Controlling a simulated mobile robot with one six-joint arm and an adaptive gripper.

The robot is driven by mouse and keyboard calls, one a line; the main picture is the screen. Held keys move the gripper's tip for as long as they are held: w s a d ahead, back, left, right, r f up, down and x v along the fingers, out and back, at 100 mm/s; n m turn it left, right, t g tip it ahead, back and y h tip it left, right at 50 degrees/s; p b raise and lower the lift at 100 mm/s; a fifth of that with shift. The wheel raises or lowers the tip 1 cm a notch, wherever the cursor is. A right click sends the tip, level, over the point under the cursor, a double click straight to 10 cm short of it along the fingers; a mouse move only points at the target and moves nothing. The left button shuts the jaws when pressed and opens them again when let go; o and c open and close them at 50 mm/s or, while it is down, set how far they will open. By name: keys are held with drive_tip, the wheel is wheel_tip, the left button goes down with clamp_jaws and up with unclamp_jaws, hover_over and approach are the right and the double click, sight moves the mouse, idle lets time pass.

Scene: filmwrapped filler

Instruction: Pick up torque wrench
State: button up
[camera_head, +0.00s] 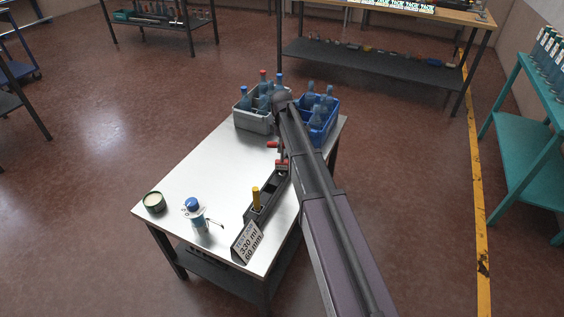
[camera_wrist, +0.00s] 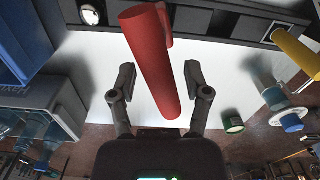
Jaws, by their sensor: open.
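A thick red handle (camera_wrist: 152,65) shows in the wrist view, rising toward the camera from a black holder (camera_wrist: 235,24). It may be the torque wrench; no metal head or scale shows to confirm it. My gripper (camera_wrist: 158,76) is open, with one finger on each side of the red handle in the picture and a gap on both sides. I cannot tell whether the fingertips are level with it. In the head view red parts (camera_head: 272,144) show beside my arm at the back end of the holder (camera_head: 262,205), and my arm hides much of this area.
A yellow-handled tool (camera_head: 255,196) stands in the holder, with a sign (camera_head: 248,243) in front. A grey crate (camera_head: 252,121) and a blue crate (camera_head: 322,128) of bottles stand behind. A blue-capped bottle (camera_head: 195,212) and green jar (camera_head: 154,202) stand at front left. The table's (camera_head: 195,165) left half is mostly clear.

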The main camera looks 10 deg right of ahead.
sight(282, 161)
drive_tip(key=shift+f+b, duration=1.3)
drive_tip(key=shift+f, duration=0.3)
clamp_jaws()
